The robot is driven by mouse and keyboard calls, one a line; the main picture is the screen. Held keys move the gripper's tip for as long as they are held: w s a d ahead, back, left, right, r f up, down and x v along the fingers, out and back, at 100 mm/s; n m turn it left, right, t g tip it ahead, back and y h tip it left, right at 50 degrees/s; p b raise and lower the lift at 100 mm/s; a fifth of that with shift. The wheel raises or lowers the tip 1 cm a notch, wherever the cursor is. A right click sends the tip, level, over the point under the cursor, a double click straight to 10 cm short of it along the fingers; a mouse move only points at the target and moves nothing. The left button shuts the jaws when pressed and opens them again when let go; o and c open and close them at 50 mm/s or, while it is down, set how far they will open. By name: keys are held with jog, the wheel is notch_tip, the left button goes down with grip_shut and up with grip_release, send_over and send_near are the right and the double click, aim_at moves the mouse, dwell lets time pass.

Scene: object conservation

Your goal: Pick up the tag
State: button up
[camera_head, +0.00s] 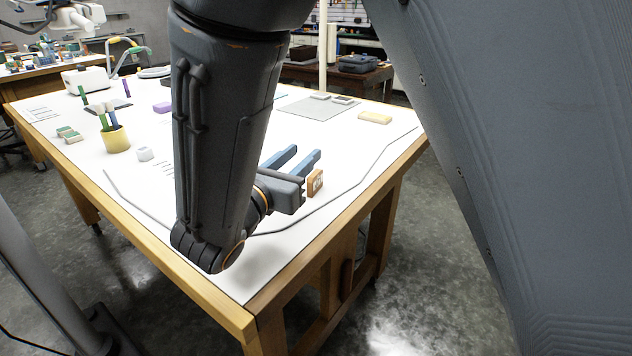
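My gripper (304,153) is low over the near right part of the white table. Its two blue-grey fingers are apart, with nothing visible between them, and they point toward the back right. A small brown block with a pale mark (315,183) stands just right of the gripper's body, beside the right finger. It may be the tag, but I cannot tell for sure. My arm hides the middle of the table and part of the gripper's surroundings.
A yellow cup (116,140) holding green, white and blue sticks stands at the left, with a small white block (145,154) near it. A thin grey line (352,181) runs near the table's (262,284) edge.

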aim_at(311, 178)
notch_tip(311, 178, down, 8)
jog(key=shift+w+d+r+p, duration=0.1)
jog(key=shift+r+p, duration=0.1)
jog(key=shift+p, duration=0.15)
jog(key=shift+x, duration=1)
jog(key=shift+p+x, duration=0.85)
jog(key=shift+x, duration=1.75)
jog(key=shift+r, duration=0.15)
grip_shut()
